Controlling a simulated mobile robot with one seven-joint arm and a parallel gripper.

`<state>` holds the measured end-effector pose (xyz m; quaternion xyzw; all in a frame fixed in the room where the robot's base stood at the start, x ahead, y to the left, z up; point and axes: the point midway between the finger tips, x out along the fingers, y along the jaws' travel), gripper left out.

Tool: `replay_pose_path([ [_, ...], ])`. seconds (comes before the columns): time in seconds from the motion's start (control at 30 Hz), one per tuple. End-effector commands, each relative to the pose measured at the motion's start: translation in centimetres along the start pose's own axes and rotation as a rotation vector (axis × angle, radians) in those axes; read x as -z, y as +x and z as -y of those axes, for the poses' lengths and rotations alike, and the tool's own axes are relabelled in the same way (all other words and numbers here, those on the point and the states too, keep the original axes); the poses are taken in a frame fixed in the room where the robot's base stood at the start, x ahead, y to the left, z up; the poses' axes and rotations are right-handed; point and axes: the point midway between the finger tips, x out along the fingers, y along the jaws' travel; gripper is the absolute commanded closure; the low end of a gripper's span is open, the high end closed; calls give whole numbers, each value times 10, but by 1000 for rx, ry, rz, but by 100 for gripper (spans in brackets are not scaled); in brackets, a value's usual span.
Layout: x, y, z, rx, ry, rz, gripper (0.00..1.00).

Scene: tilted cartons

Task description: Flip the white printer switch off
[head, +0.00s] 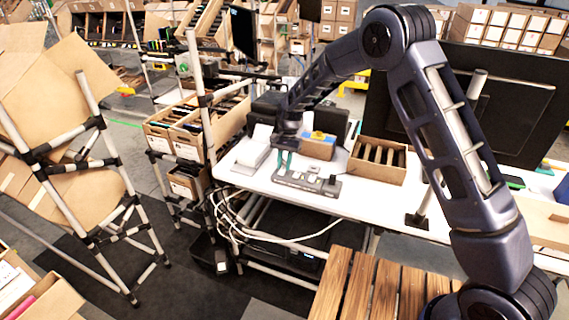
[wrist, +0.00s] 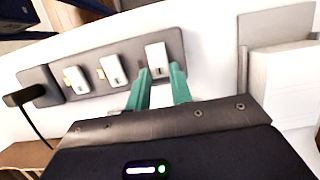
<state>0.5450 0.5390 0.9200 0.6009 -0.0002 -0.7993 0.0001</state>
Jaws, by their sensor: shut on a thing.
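A grey switch panel (head: 306,188) lies on the white table in the head view. In the wrist view the panel (wrist: 128,84) carries three white switches in a row. The rightmost switch (wrist: 156,56) is at the tips of my gripper's green fingers (wrist: 161,72); the left switch (wrist: 76,80) and middle switch (wrist: 112,70) are clear of them. Any switch labels are unreadable.
A cardboard box with dividers (head: 377,160) stands right of the panel, and a small brown box (head: 318,147) stands behind it. A white device (head: 252,154) is to the left. A black plug with a cable (wrist: 25,95) is at the panel's far end. White cables hang off the front edge.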

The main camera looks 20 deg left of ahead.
Motion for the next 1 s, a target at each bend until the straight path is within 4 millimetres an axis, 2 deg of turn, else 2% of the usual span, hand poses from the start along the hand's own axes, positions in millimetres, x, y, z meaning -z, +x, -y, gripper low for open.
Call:
replay_pose_path([
  [0.37, -2, 0, 0, 0, 0, -39, 100],
  [0.4, -2, 0, 0, 0, 0, -39, 74],
  [0.5, -2, 0, 0, 0, 0, -39, 56],
  [0.83, -2, -3, 0, 1, 0, -39, 56],
  [1.0, -2, -21, 1, 3, -1, -40, 56],
])
